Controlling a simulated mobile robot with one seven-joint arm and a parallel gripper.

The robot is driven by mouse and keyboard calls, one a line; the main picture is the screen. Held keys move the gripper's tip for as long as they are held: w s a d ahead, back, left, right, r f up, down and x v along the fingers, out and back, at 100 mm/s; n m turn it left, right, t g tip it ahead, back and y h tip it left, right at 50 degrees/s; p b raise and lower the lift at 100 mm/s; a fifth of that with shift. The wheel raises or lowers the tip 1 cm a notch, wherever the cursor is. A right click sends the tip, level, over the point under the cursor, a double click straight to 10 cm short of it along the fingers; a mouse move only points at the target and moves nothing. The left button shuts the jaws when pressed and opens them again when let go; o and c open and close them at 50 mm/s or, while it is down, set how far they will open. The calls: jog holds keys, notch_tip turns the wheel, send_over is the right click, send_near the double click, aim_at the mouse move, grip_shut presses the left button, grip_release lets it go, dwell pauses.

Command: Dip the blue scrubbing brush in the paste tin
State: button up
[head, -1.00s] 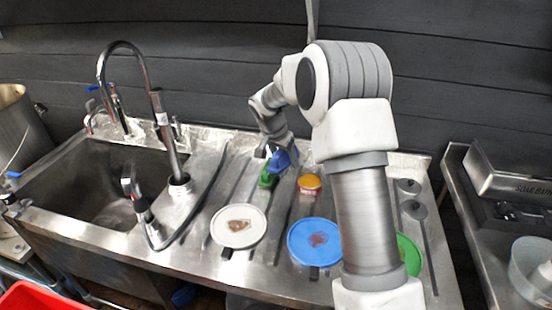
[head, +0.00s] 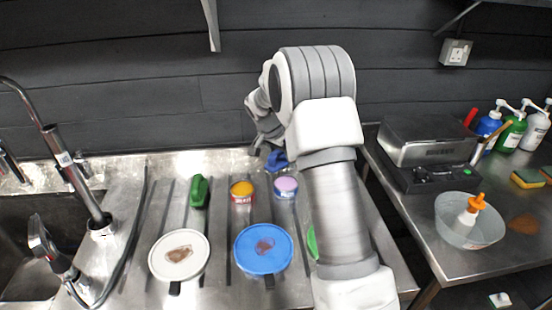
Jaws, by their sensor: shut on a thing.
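The blue scrubbing brush (head: 277,160) is in my gripper (head: 268,149), which is shut on it; the fingers are small and partly hidden. The brush is just behind and above a tin with a lilac top (head: 285,184); I cannot tell whether they touch. A second tin with a yellow-orange top and a red-and-white label (head: 242,191) stands to its left. Which of the two is the paste tin does not show clearly. A green brush (head: 199,192) stands left of the tins on the ribbed steel drainboard (head: 135,220).
A white plate (head: 165,269) and a blue plate (head: 255,266), both with brown residue, lie in front. A green plate (head: 312,242) is mostly behind my arm. The sink and tap (head: 75,180) are left. The right-hand bench holds a metal box (head: 425,145), basin (head: 448,230) and bottles.

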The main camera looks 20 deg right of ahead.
jog(key=shift+s+d+f, duration=0.1)
jog(key=shift+d+f, duration=0.05)
jog(key=shift+d, duration=0.5)
jog(key=shift+f+b, duration=1.5)
jog(key=shift+f, duration=1.35)
jog(key=shift+f+b, duration=0.35)
jog(key=shift+b, duration=0.2)
jog(key=shift+r, duration=0.1)
jog(key=shift+r+p, duration=1.7)
jog(key=shift+r, duration=1.8)
jog(key=s+a+f+n+y, duration=0.1)
jog(key=s+a+f+n, duration=0.1)
jog(key=s+a+n, duration=0.2)
jog(key=s+a+f+n+t+y+p, duration=0.1)
jog(key=s+a+f+n, duration=0.1)
jog(key=s, duration=0.6)
jog(key=s+a+f+n+t+y, duration=0.1)
jog(key=s+a+f+n, duration=0.1)
jog(key=s+a+n, duration=0.3)
jog(key=shift+s+a+f+n+y+p, duration=0.15)
jog(key=shift+s+a+y, duration=0.1)
jog(key=shift+a, duration=0.25)
jog(key=shift+s+a+f+n+y+p, duration=0.15)
jog(key=shift+s+a, duration=0.1)
jog(key=shift+a, duration=0.2)
